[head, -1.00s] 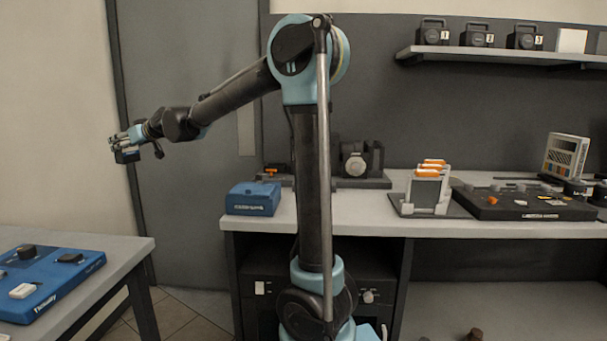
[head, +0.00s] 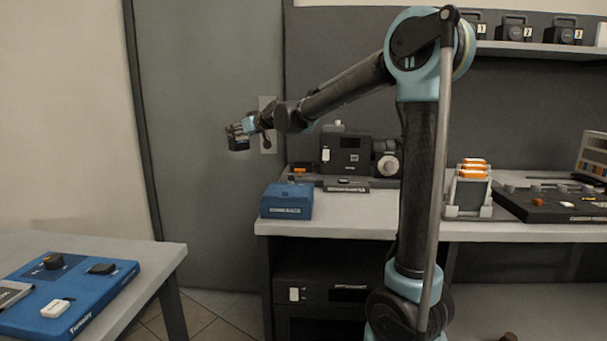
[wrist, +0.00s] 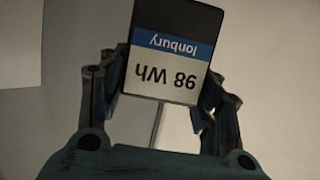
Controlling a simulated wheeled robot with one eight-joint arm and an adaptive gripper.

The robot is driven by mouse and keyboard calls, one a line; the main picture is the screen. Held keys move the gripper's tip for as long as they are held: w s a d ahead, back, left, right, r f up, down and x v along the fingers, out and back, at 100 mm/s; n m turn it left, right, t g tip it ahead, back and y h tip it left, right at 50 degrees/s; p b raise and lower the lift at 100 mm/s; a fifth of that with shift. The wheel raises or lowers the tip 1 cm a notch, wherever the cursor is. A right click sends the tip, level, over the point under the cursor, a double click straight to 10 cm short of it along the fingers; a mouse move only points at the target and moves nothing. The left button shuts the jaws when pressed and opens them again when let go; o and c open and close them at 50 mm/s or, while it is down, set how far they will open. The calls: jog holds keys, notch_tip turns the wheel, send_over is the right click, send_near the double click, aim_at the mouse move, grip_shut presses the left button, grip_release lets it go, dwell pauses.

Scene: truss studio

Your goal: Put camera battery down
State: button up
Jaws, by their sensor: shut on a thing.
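The camera battery (wrist: 163,45) is a dark block with a blue band and a white label reading "98 Wh", upside down in the wrist view. My gripper (wrist: 158,85) is shut on it, with a finger on each side. In the head view my gripper (head: 240,130) holds the dark battery (head: 238,143) in the air, in front of the grey door. It is left of the back bench and above the level of both table tops. Nothing is seen touching the battery from below.
A blue panel (head: 70,290) with knobs lies on the left table (head: 150,252). A blue box (head: 287,200) stands at the left end of the back bench (head: 340,222), beside a black camera rig (head: 350,155). A rack with orange-topped items (head: 468,190) stands further right. A floor gap separates the tables.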

jog(key=w+d+f+m+t+h, duration=0.1)
jog(key=w+d+m+t+h, duration=0.35)
jog(key=d, duration=0.75)
jog(key=w+d+f+m+t+h, duration=0.1)
jog(key=w+d+m+h, duration=0.55)
jog(key=d, duration=0.55)
jog(key=shift+n+g, duration=0.25)
jog(key=shift+n, duration=0.25)
notch_tip(320, 180, down, 9)
jog(key=shift+r, duration=0.1)
jog(key=o, duration=1.5)
